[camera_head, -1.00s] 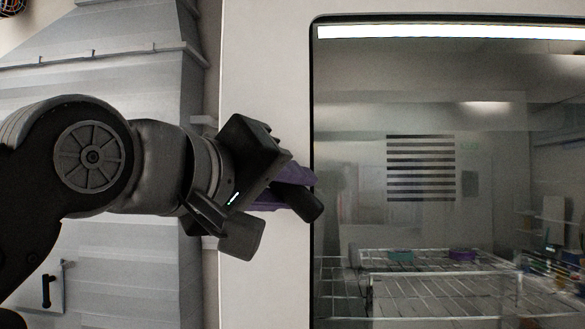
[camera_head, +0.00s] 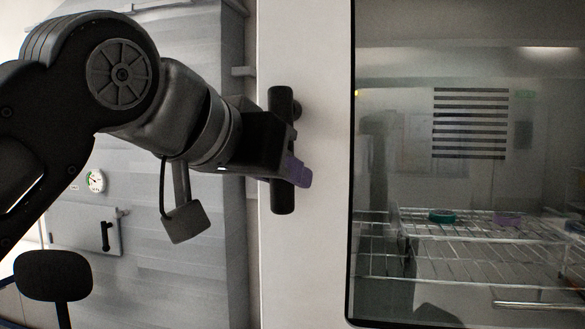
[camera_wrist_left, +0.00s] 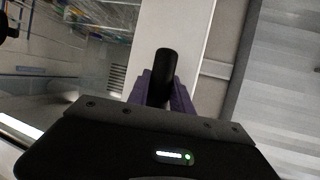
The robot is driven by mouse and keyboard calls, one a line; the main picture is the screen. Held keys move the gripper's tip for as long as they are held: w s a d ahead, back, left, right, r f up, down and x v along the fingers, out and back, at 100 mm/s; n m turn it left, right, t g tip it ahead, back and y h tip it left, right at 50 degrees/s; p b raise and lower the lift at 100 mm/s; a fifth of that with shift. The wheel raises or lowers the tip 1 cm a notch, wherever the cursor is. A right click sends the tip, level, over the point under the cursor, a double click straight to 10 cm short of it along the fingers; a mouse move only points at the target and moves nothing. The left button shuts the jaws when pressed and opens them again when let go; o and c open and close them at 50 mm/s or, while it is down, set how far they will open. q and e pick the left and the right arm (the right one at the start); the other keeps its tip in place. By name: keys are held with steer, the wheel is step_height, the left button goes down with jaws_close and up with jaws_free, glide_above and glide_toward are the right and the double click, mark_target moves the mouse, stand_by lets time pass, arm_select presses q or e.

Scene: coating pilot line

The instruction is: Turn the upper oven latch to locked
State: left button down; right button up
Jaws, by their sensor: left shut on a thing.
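The oven latch is a black bar handle (camera_head: 283,105) on the pale door frame, left of the oven's glass. It stands upright in the head view. My left gripper (camera_head: 297,171), with purple fingers, reaches it from the left and is shut on it; the middle of the bar is partly hidden behind the gripper. In the left wrist view the round black bar (camera_wrist_left: 166,68) sits between the two purple fingers of my left gripper (camera_wrist_left: 162,92). My right gripper is not in view.
The oven window (camera_head: 400,70) fills the right side, with wire racks (camera_head: 470,235) behind it holding a teal round item (camera_head: 441,215). Left are a grey panelled housing (camera_head: 190,260), a dial gauge (camera_head: 96,181) and a small hatch (camera_head: 75,225) with a black handle.

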arm_select(q)
steer(key=shift+a, duration=0.1)
stand_by(0.4)
steer(key=c, duration=1.1)
jaws_free()
steer(key=shift+c, duration=0.2)
steer(key=v, duration=0.7)
steer(key=shift+s+a, duration=0.2)
steer(key=shift+s, duration=0.1)
steer(key=shift+r, duration=0.15)
